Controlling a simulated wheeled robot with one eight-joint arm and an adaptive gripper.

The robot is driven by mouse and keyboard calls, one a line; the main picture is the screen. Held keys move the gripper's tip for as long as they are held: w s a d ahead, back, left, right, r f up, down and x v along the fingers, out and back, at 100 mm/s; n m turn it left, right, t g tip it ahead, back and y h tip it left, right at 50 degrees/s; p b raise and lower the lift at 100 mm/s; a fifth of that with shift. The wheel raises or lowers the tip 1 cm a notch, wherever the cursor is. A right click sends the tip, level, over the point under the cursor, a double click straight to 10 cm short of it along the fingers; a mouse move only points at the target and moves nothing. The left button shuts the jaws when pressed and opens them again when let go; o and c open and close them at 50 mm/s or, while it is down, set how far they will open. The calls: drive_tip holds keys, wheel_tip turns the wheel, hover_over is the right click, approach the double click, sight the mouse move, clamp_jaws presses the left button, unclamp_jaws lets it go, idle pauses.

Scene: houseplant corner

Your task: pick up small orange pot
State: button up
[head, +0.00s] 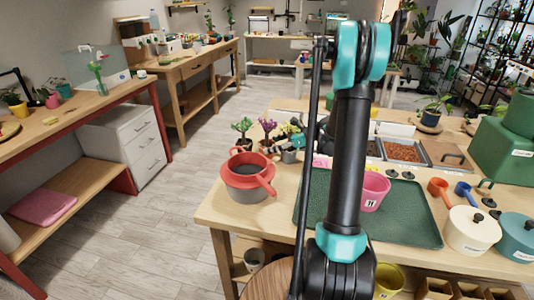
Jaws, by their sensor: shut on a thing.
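My gripper (290,153) is at the back left of the workbench, beside a row of small potted plants. It is small in the head view and partly hidden by my arm. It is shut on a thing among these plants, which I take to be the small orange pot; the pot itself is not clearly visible. A purple-leaved plant (267,128) stands just left of the gripper, and a green-leaved plant (242,127) stands further left. I cannot tell whether the held thing touches the bench.
A large red-rimmed grey pot (249,185) stands at the bench's left front. A pink pot (375,190) stands on the green mat (415,215). Red and blue scoops, a cream canister (472,230) and a teal canister (517,235) are at right. Soil trays (404,150) lie behind.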

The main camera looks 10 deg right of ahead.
drive_tip(key=shift+r, duration=0.15)
wheel_tip(320, 180, up, 19)
drive_tip(key=shift+f, duration=7.4)
wheel_tip(320, 180, down, 5)
drive_tip(key=shift+r, duration=0.3)
drive_tip(key=shift+c, duration=0.5)
drive_tip(key=shift+r, duration=0.2)
drive_tip(key=shift+r, duration=1.5)
